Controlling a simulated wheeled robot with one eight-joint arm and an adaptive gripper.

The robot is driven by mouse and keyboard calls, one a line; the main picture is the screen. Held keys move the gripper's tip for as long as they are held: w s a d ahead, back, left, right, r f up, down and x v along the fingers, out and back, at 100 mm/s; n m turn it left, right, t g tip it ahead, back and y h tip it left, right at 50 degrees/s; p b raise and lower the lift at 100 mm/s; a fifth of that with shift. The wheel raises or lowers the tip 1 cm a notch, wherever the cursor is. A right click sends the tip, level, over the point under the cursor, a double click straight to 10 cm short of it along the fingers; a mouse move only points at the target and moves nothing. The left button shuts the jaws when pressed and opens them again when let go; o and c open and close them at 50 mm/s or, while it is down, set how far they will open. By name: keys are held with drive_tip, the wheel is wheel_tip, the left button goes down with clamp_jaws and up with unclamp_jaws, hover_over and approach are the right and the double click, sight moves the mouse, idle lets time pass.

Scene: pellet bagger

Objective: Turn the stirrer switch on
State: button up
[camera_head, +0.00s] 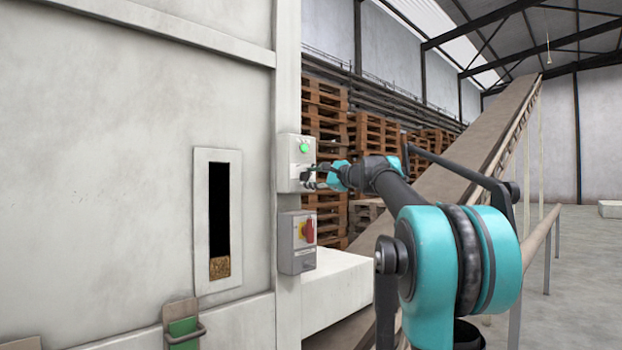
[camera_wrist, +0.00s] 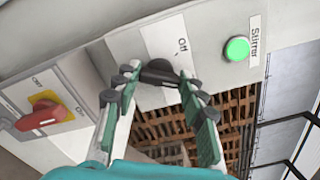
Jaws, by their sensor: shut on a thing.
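The stirrer switch box (camera_head: 287,171) is a pale grey box on the machine's upright post. In the wrist view it carries a "Stirrer" label (camera_wrist: 258,38), a bright green round light or button (camera_wrist: 237,49), and a black rotary knob (camera_wrist: 158,71) beside the word "Off" (camera_wrist: 182,45). My gripper (camera_head: 314,178) is at the lower part of this box. In the wrist view my gripper (camera_wrist: 159,84) has its fingers on either side of the knob, shut on it. The fingertips hide part of the knob, and I cannot tell which way it points.
Just below is a second grey box (camera_head: 288,263) with a red handle on a yellow plate (camera_head: 301,232). A tall sight window (camera_head: 218,222) is in the wall at left. A white block (camera_head: 340,288) juts out below. Stacked pallets (camera_head: 325,125) and an inclined conveyor (camera_head: 478,140) stand behind.

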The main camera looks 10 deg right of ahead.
idle(0.3)
drive_tip(key=o, duration=1.2)
drive_tip(key=shift+c, duration=0.2)
drive_tip(key=v, duration=1.2)
